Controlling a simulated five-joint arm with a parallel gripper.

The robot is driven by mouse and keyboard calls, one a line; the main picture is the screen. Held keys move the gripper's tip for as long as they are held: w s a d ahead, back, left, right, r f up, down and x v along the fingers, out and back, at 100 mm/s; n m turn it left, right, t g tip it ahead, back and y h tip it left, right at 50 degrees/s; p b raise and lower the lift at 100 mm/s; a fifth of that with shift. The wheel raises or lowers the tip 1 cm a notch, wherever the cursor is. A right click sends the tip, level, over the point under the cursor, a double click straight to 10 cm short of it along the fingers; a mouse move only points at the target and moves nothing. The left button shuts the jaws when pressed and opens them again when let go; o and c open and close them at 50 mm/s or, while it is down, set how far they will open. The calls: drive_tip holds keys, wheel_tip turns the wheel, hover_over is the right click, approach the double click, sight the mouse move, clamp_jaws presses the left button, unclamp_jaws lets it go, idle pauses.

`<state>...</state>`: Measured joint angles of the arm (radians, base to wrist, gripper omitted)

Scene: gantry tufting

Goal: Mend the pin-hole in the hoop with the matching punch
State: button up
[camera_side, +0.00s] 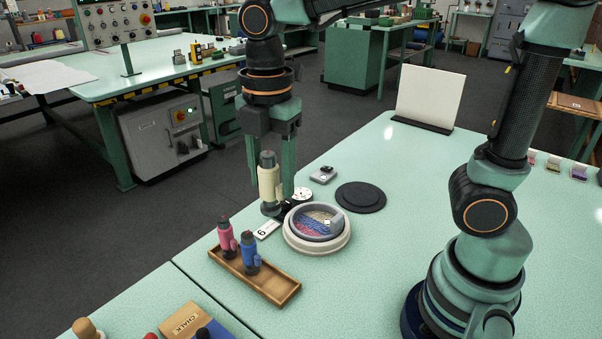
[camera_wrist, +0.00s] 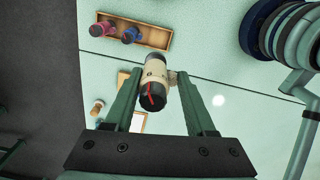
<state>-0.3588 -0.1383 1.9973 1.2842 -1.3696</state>
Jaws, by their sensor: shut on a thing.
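My gripper (camera_side: 273,192) points down and is shut on a cream punch (camera_side: 268,182) with dark ends, held upright to the left of the hoop. The wrist view shows the cream punch (camera_wrist: 155,76) between both fingers, with a red mark on its dark end. The hoop (camera_side: 317,248) is a pale ring on the table, with pink, blue and yellowish bands inside; a small pale piece sits toward its right. I cannot make out the pin-hole. A pink punch (camera_side: 227,236) and a blue punch (camera_side: 249,254) stand in a wooden tray (camera_side: 278,290).
A card marked 6 (camera_side: 267,230) and a small round dial (camera_side: 302,194) lie close to the hoop. Black discs (camera_side: 361,197) and a small grey device (camera_side: 323,175) lie behind it. A chalk box (camera_side: 187,318) is at the front. The table right of the hoop is clear.

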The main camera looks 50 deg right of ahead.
drive_tip(key=w+d+f, duration=0.1)
drive_tip(key=d+f, duration=0.5)
drive_tip(key=d, duration=0.5)
drive_tip(key=w+d+f, duration=0.1)
drive_tip(key=d+f, duration=0.5)
drive_tip(key=d, duration=0.4)
drive_tip(key=shift+w+d+f, duration=0.1)
drive_tip(key=shift+d+f, duration=0.05)
drive_tip(key=shift+f, duration=2.75)
drive_tip(key=shift+f, duration=0.6)
wheel_tip(320, 180, up, 7)
